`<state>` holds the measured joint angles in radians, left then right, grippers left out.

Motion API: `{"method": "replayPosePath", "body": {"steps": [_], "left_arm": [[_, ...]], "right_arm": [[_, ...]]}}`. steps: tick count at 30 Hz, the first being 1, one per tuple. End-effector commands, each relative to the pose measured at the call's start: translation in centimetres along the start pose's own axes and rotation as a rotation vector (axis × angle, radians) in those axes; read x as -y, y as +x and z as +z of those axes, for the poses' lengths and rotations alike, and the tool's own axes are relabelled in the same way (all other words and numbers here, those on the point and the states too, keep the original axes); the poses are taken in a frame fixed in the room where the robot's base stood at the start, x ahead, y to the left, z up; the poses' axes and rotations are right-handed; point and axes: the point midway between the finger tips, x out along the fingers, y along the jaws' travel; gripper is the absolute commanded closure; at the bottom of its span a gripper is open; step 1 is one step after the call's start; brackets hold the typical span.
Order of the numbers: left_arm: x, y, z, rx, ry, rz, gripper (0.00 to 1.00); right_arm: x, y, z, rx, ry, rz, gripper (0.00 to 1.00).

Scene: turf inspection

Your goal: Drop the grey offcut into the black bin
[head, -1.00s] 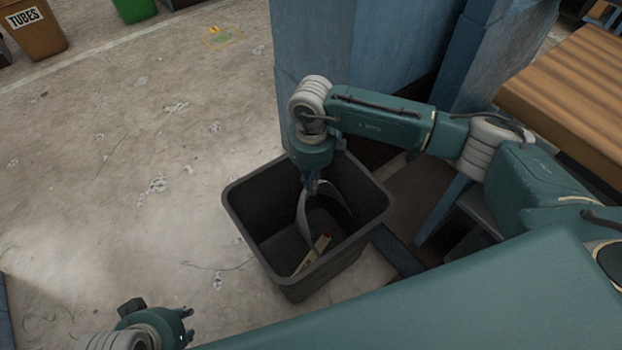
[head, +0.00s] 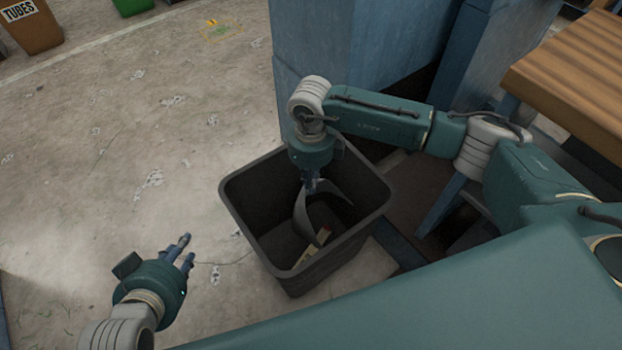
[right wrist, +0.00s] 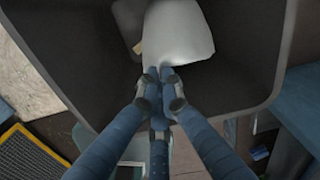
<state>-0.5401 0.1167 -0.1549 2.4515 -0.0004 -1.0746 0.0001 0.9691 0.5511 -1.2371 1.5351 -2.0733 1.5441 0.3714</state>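The grey offcut (head: 304,213) is a curved strip hanging inside the mouth of the black bin (head: 265,258). My right gripper (head: 311,187) points down over the bin, with its fingers drawn together at the offcut's upper part. In the right wrist view, the fingertips (right wrist: 160,74) meet at the near edge of the pale offcut (right wrist: 178,32), with the dark bin wall (right wrist: 236,50) around it. My left gripper (head: 187,250) is empty, its fingers apart, over the floor left of the bin.
A yellowish piece (head: 313,246) lies in the bin, partly behind the offcut. A blue post (head: 315,55) stands close behind the bin. A wooden bench top (head: 575,75) is at the right. Brown and green bins stand far left. The floor at left is clear.

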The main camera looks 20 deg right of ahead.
Motion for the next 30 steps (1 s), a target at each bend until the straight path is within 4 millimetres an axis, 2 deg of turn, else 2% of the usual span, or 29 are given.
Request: {"method": "replayPosePath", "body": {"steps": [11,12,14,21,24,30], "left_arm": [[-0.06,0.06,-0.41,-0.016,0.000,0.001,0.73],[-0.06,0.06,-0.40,-0.015,0.000,0.001,0.73],[-0.05,0.06,-0.40,-0.015,0.000,0.001,0.73],[-0.04,-0.20,-0.53,-0.010,0.000,0.001,0.73],[-0.01,-0.33,-0.90,-0.018,0.000,0.000,0.73],[0.00,-0.32,-0.90,-0.018,0.000,0.000,0.73]], "right_arm": [[0.00,0.07,0.01,0.000,0.000,0.000,1.00],[0.00,0.07,0.01,0.000,0.000,0.000,0.88],[0.00,0.07,0.01,0.000,0.000,0.000,0.76],[0.00,0.07,0.01,0.000,0.000,0.000,0.72],[0.00,0.07,0.01,0.000,0.000,0.000,0.52],[0.01,0.07,0.00,0.000,0.000,0.000,0.50]]}}
